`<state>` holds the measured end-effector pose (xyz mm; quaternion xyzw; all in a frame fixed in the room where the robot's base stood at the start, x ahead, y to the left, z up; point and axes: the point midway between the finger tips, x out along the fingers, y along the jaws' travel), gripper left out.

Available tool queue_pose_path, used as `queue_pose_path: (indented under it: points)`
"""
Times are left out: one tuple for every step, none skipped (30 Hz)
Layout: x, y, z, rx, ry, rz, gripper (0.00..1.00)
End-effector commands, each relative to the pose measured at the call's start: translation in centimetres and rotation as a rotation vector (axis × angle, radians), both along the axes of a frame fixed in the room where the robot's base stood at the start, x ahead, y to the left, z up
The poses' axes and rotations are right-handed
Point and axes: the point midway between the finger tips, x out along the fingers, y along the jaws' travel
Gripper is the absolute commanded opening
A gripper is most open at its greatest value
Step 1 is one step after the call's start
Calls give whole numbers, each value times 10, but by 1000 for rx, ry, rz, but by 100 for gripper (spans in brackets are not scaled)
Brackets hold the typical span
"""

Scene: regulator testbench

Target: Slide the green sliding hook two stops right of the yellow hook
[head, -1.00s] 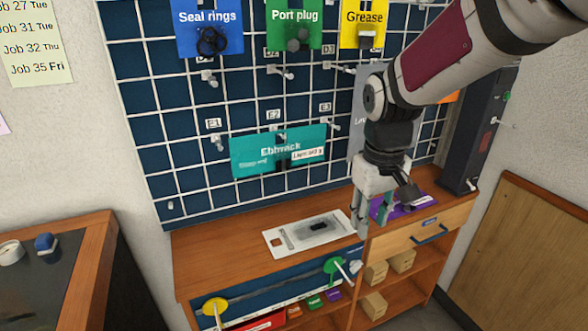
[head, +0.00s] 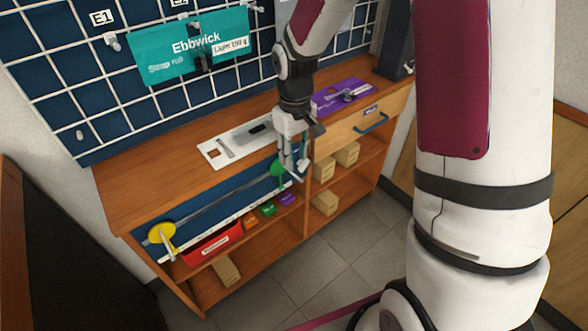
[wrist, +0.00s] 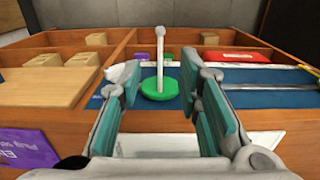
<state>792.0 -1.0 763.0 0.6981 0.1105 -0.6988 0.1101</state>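The green sliding hook (head: 279,168) is at the right end of the blue rail panel (head: 222,203) on the front of the bench. Its green disc (wrist: 160,89) and pale peg show in the wrist view between my finger pads. The yellow hook (head: 161,235) is at the panel's left end, well left of the green one. My gripper (head: 294,172) is at the green hook and partly overlaps it in the head view. In the wrist view my gripper (wrist: 160,78) is open, with a finger on each side of the green hook. I cannot tell whether either finger touches it.
The bench top holds a white tray-like panel (head: 215,150) and a purple card (head: 340,94). Below are a red bin (head: 212,243), small coloured boxes and cardboard boxes (head: 347,154) on shelves. A drawer (head: 365,124) with a blue handle is right of the hooks.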

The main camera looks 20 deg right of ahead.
Motion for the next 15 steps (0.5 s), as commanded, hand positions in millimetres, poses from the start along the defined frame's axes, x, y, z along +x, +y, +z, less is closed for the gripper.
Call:
queue_pose_path:
  points:
    - [0,0,-12,-1,2,1,32]
    - [0,0,-17,-1,2,1,32]
    - [0,0,-23,-1,3,2,32]
    - [0,0,-27,-1,2,2,32]
    - [0,0,-31,0,1,1,32]
    - [0,0,-35,0,1,1,32]
    - [0,0,-38,-1,2,1,32]
    - [0,0,-41,0,1,1,32]
    - [0,0,-44,0,0,1,32]
    - [0,0,-45,0,0,1,32]
    - [0,0,-46,0,0,1,32]
    - [0,0,-48,0,0,1,32]
    - [0,0,-48,0,0,1,32]
    - [0,0,-48,0,0,1,32]
    - [0,0,-49,-1,0,1,32]
